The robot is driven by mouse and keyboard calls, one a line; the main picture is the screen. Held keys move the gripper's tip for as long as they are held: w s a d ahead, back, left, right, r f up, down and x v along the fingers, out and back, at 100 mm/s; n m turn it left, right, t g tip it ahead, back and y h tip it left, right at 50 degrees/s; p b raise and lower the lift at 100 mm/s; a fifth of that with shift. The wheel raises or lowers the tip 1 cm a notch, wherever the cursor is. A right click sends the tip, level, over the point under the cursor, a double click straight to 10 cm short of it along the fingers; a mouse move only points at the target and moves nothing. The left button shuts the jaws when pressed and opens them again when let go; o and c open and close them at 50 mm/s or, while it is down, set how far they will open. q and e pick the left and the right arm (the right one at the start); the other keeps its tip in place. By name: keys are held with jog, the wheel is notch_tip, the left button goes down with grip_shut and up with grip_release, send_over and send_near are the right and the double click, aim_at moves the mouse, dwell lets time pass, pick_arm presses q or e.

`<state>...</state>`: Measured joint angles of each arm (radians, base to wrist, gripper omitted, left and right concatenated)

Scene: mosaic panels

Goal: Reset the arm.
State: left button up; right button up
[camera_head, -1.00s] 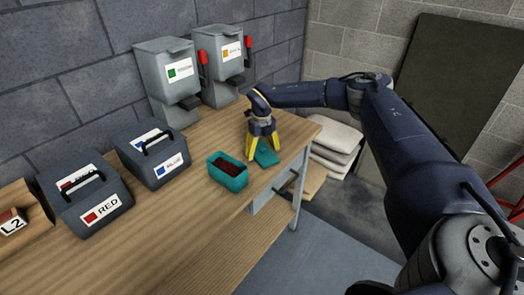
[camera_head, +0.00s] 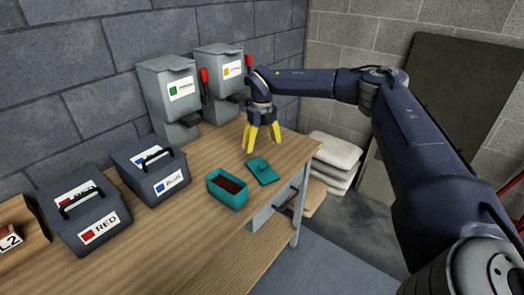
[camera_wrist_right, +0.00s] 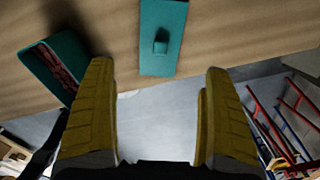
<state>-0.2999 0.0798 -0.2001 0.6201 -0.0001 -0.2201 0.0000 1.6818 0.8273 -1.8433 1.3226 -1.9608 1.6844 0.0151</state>
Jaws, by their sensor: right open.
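My right gripper (camera_head: 262,145) has yellow fingers and hangs above the right end of the wooden table (camera_head: 130,245). It is open and empty; the right wrist view shows its two fingers (camera_wrist_right: 160,105) wide apart with nothing between them. A teal lid (camera_head: 264,170) with a small knob lies flat on the table below the gripper, and it also shows in the right wrist view (camera_wrist_right: 162,25). A teal box (camera_head: 230,199) with dark red contents stands open to the left of the lid. My left gripper is not in view.
Grey cases marked RED (camera_head: 84,225) and blue (camera_head: 165,188) stand at the left. Two grey dispensers (camera_head: 170,105) with red levers stand along the wall; the right one (camera_head: 219,75) is close to my gripper. White sacks (camera_head: 334,158) lie beyond the table's right edge.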

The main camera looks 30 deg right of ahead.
jog(key=shift+r, duration=0.3)
